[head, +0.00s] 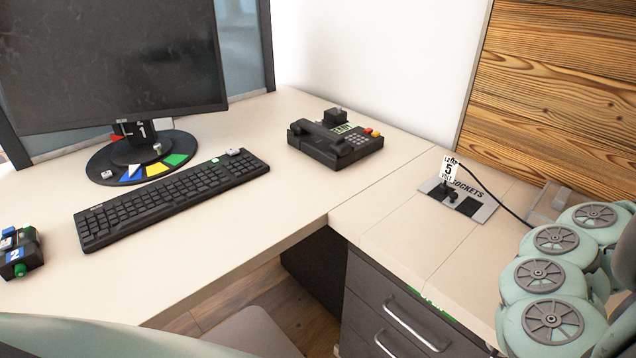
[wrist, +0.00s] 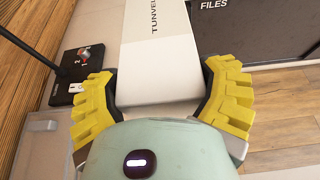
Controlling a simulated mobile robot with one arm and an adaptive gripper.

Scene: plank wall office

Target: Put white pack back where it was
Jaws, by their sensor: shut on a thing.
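The white pack (wrist: 158,50) is a pale box with dark lettering starting "TUNVEL". It shows in the wrist view, running up out of the top of the picture. My gripper (wrist: 160,88), with yellow ridged fingers, is shut on its near end, one finger on each side. The pack's far end is out of frame. Neither the pack nor my gripper's fingers show in the head view, where my arm fills the right edge.
The side desk (head: 410,235) holds a sockets plate (head: 481,207) with a cable and a grey translucent box (head: 546,202). A phone (head: 335,143), keyboard (head: 172,195) and monitor (head: 110,60) stand on the main desk. The wrist view shows a dark "FILES" front (wrist: 255,32) and wooden floor (wrist: 285,115).

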